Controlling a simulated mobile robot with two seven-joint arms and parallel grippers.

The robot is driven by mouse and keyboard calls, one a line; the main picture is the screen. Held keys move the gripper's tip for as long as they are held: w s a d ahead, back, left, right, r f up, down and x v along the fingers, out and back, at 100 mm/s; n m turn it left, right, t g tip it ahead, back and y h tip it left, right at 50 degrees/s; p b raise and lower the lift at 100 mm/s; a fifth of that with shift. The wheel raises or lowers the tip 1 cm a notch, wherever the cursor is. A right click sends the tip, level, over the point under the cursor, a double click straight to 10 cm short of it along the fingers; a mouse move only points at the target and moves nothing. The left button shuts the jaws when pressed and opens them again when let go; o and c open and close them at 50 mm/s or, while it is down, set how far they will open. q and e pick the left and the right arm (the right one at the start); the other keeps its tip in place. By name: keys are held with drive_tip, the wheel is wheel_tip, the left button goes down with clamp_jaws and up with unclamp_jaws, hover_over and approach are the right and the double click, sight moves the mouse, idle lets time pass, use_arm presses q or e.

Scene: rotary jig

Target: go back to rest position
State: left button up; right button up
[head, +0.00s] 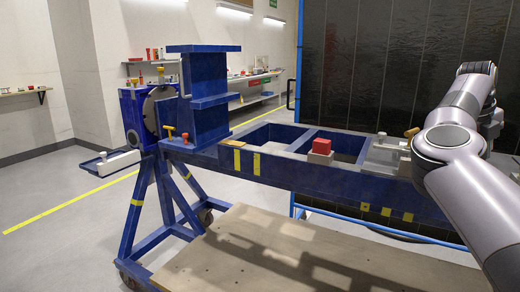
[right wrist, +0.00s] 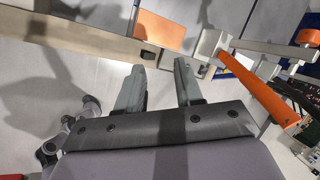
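My right gripper (right wrist: 160,70) shows in the right wrist view with its two grey fingers apart and nothing between them. In the head view my right arm comes in from the right, and its gripper cannot be made out there. My left arm and gripper are not in view. The blue rotary jig (head: 300,172) stands in the middle of the head view, left of my right arm. A red block (head: 321,146) sits on a pale holder on its beam.
A wooden platform (head: 250,262) lies below the jig. A dark panel with a blue frame (head: 400,60) stands behind. The right wrist view shows an orange bar (right wrist: 258,92) right of the fingers.

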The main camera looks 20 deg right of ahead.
drive_tip(key=s+d+r+g+h, duration=0.3)
drive_tip(key=s+d+g+h, duration=0.3)
drive_tip(key=h, duration=0.3)
drive_tip(key=w+a+f+n+t+h, duration=0.2)
drive_tip(key=w+a+n+t+h, duration=0.8)
drive_tip(key=w+a+n+t, duration=0.6)
drive_tip(key=w+a+f+n+t+y, duration=0.1)
drive_tip(key=a+f+n+t+y, duration=1)
drive_tip(key=a+f+n+y, duration=0.9)
drive_tip(key=s+a+f+n+g+y, duration=0.2)
drive_tip(key=s+a+f, duration=0.1)
drive_tip(key=a+f, duration=0.3)
drive_tip(key=s+a+f+n+g+y, duration=0.2)
drive_tip(key=s+a+f+n, duration=0.15)
drive_tip(key=f, duration=0.45)
drive_tip(key=s+a+f+g+y+p, duration=0.1)
drive_tip(key=s+a+f+g+p, duration=0.1)
drive_tip(key=s+a, duration=0.3)
drive_tip(key=s+a+f+g+y+p, duration=0.1)
drive_tip(key=s+a+f+g, duration=0.3)
drive_tip(key=s, duration=0.7)
drive_tip(key=shift+s+a+f+n+p, duration=0.15)
drive_tip(key=shift+a+f+n+p, duration=0.3)
drive_tip(key=shift+a, duration=0.7)
